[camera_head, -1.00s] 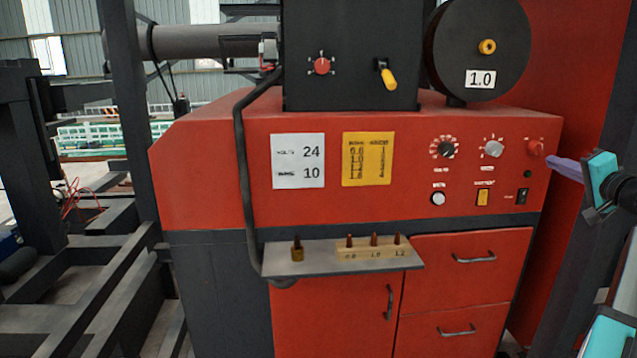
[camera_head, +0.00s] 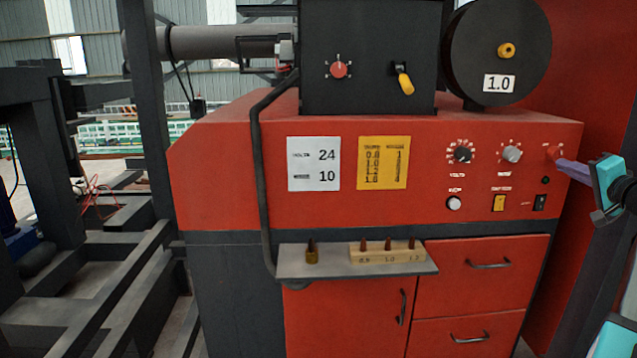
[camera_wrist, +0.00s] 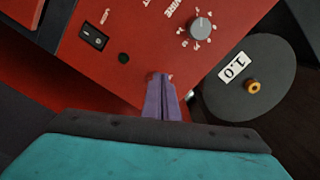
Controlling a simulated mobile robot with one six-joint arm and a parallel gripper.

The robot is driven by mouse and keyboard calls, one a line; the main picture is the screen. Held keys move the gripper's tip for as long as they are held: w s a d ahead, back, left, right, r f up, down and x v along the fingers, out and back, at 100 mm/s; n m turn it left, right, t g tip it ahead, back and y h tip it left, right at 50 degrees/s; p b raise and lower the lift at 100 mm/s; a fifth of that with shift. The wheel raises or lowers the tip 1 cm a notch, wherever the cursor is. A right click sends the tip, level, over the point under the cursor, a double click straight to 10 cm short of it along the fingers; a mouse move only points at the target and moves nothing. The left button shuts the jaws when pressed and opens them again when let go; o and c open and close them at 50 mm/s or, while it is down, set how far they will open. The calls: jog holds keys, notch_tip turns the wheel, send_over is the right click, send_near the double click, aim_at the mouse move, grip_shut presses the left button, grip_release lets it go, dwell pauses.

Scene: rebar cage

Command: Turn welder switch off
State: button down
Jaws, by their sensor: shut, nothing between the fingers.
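The red welder (camera_head: 240,190) fills the middle of the head view. At the right end of its front panel is a small red switch knob (camera_head: 554,152). A black rocker switch (camera_head: 540,203) is below it and also shows at upper left in the wrist view (camera_wrist: 93,38). My gripper (camera_head: 562,164) comes in from the right with its purple fingers shut and empty. The fingertips are at the red knob, overlapping its lower right edge in the picture; I cannot tell whether they touch. In the wrist view the fingers (camera_wrist: 160,80) mostly hide the knob.
A black wire spool (camera_head: 470,50) marked 1.0 is above the panel. Two dials, a white button and a yellow switch (camera_head: 499,203) are left of the rocker. A shelf (camera_head: 295,266) with small tips juts out below. Dark beams stand at left.

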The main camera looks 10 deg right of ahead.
jog(key=shift+w+d+b, duration=0.15)
jog(key=shift+w+b, duration=0.4)
jog(key=shift+w, duration=1.4)
jog(key=shift+d+r+b, duration=0.15)
jog(key=shift+d+b, duration=0.15)
jog(key=shift+d, duration=0.25)
jog(key=shift+d+f+b, duration=0.25)
jog(key=shift+f+b, duration=0.2)
jog(key=shift+b, duration=1.45)
dwell(0.8)
jog(key=shift+a+f, duration=0.3)
dwell(0.6)
jog(key=shift+s, duration=0.1)
jog(key=s, duration=0.3)
jog(key=s+b, duration=0.1)
jog(key=s, duration=0.2)
jog(key=shift+a, duration=0.2)
dwell(0.4)
dwell(0.4)
